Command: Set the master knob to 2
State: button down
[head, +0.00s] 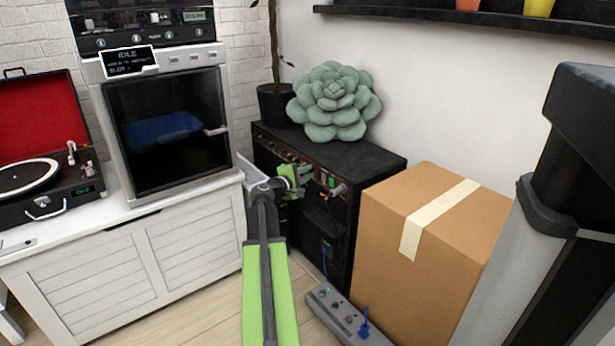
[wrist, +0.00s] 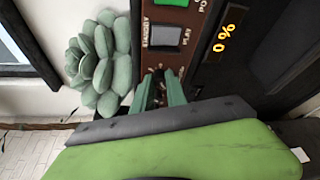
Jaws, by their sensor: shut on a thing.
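The black amplifier (head: 373,160) stands against the back wall, with a row of small knobs (head: 277,150) along its brown front panel. My gripper (head: 297,181) is at that panel in the head view, near its right part. In the wrist view the green fingers of my gripper (wrist: 160,92) are closed around a small dark knob (wrist: 158,87) beside the STANDBY/PLAY switch (wrist: 165,36). It appears to be the master knob, but its label and pointer are hidden by the fingers. An orange display (wrist: 226,30) beside the panel reads 0 %.
A taped cardboard box (head: 432,220) stands close to the right of the amplifier. A power strip (head: 343,316) lies on the floor in front. A white cabinet (head: 130,255) is on the left. A green succulent-shaped cushion (head: 335,103) sits on top of the amplifier.

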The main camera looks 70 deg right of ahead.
jog(key=shift+s+f+m+h+b, duration=0.15)
jog(key=shift+m+h+b, duration=0.35)
jog(key=shift+m+b, duration=0.7)
jog(key=shift+s+f+m+h+b, duration=0.15)
jog(key=shift+m+h+b, duration=0.35)
jog(key=shift+m+b, duration=0.7)
jog(key=shift+m+g, duration=0.3)
jog(key=shift+m, duration=0.2)
jog(key=c, duration=1.3)
grip_release()
jog(key=shift+w, duration=0.1)
jog(key=shift+c, duration=0.2)
jog(key=shift+w, duration=0.1)
